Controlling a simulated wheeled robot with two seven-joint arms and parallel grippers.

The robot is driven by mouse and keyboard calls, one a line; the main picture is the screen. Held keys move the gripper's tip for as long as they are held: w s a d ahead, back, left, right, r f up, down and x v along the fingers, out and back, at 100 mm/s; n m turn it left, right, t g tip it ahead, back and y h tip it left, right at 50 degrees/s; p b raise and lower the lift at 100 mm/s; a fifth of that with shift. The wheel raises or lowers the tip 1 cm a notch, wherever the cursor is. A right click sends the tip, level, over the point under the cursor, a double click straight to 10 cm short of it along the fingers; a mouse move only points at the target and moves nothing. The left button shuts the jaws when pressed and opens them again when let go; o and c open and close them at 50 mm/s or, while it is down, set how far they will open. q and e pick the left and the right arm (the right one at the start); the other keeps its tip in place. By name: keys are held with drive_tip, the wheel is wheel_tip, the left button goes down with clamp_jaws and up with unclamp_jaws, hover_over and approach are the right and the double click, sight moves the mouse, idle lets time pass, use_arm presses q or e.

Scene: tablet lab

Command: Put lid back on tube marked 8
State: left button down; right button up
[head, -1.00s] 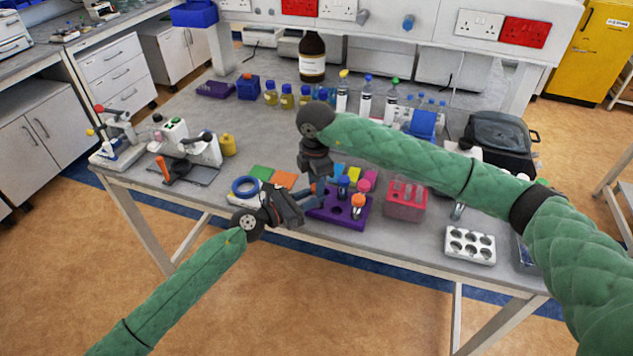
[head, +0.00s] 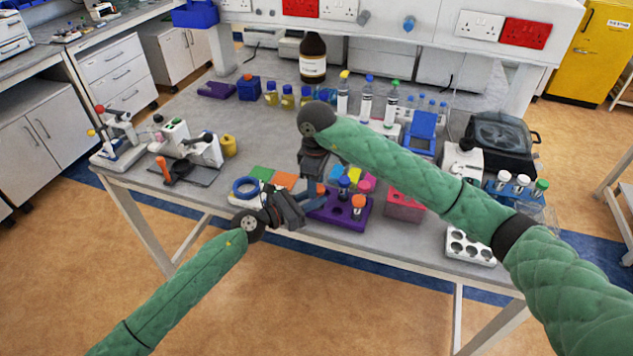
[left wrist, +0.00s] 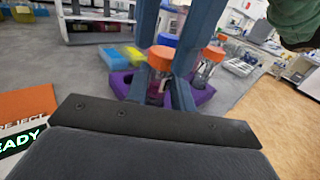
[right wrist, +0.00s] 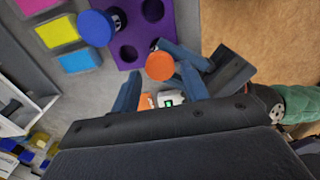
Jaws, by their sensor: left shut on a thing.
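My left gripper (left wrist: 160,92) is shut on a clear tube (left wrist: 157,90) with an orange lid (left wrist: 160,58) at its top. It holds the tube beside the purple rack (left wrist: 122,84). The lid also shows in the right wrist view (right wrist: 160,66). My right gripper (right wrist: 161,82) is open and points down, its fingers on either side of the lid with gaps showing. A second orange-lidded tube (head: 358,206) stands in the rack, along with a blue-lidded one (head: 344,184). No number on either orange-lidded tube is readable.
A red rack (head: 404,208) and a white holder (head: 470,247) lie to the right. A blue ring (head: 245,187) and orange mat (head: 285,180) lie left. The front bench edge is close below.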

drive_tip(key=shift+o, duration=0.2)
drive_tip(key=shift+r, duration=2.2)
drive_tip(key=shift+c, duration=0.3)
